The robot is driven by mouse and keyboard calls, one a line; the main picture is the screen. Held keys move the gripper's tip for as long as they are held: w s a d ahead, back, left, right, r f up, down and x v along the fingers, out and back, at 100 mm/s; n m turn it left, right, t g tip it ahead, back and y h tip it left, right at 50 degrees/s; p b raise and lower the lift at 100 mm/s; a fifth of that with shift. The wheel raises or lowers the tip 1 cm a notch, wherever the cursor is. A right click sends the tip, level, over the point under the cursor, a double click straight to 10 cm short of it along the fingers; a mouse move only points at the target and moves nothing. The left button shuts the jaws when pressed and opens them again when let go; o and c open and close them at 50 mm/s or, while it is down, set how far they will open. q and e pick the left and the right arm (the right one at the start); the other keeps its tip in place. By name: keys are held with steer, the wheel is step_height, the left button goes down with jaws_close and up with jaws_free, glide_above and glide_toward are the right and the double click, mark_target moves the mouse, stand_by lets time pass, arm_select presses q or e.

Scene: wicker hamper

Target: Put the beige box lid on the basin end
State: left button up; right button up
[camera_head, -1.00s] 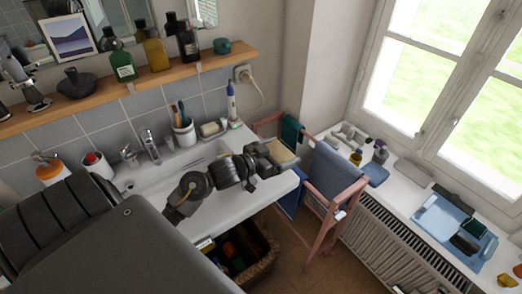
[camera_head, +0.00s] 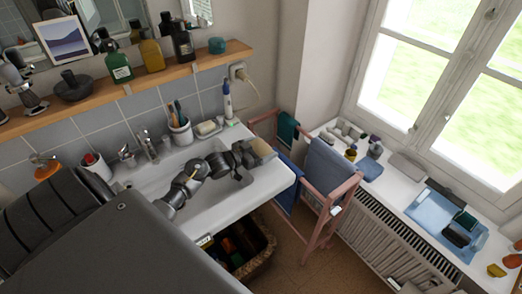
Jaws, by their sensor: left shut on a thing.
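The beige box lid (camera_head: 263,148) is at the end of my left arm, over the back of the basin's right end. My left gripper (camera_head: 255,153) is shut on it; the fingers are small and partly hidden by the gripper body. The white basin (camera_head: 225,203) runs under the arm, and its bare right end (camera_head: 272,182) lies in front of the lid. I cannot tell whether the lid touches the basin. My right gripper is not in view.
A soap dish (camera_head: 208,128) and a toothbrush cup (camera_head: 180,132) stand at the basin's back edge. A pink rack with towels (camera_head: 330,170) stands close to the right. The wicker hamper (camera_head: 262,262) is below the basin's front. A wooden shelf (camera_head: 130,88) with bottles hangs above.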

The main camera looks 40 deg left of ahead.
arm_select(q)
steer(key=shift+f, duration=0.8)
steer(key=shift+f, duration=0.15)
steer(key=o, duration=0.7)
steer(key=shift+o, duration=0.2)
steer(key=shift+s, duration=0.2)
steer(key=b+v, duration=0.1)
steer(key=v, duration=1)
steer(key=shift+s+r+b, duration=0.2)
steer(key=shift+s+b, duration=0.1)
steer(key=shift+b, duration=0.05)
